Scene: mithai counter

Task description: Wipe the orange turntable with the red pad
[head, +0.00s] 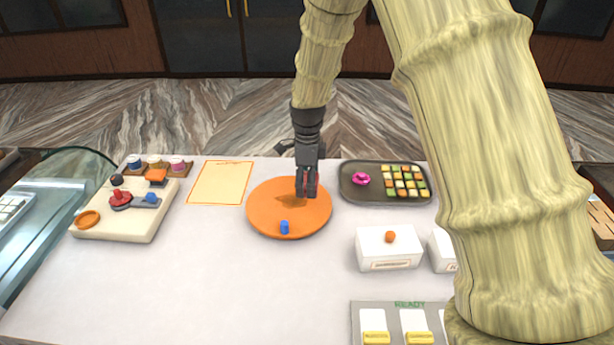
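The orange turntable (262,213) is a flat round disc in the middle of the white counter. A small blue cylinder (284,227) stands on its front part. My gripper (306,192) points down over the back right part of the turntable, with its fingertips close to or at the surface. The fingers look close together, but I cannot tell whether they are shut. A red round piece with a knob (120,197), possibly the red pad, lies on the cream board (125,227) at the left, apart from my gripper.
The board also holds grey, blue and orange pieces. A yellow sheet (221,183) lies left of the turntable. A dark tray (361,195) with small squares and a pink piece is at right. A white box (388,255) with an orange ball stands front right. The front left counter is clear.

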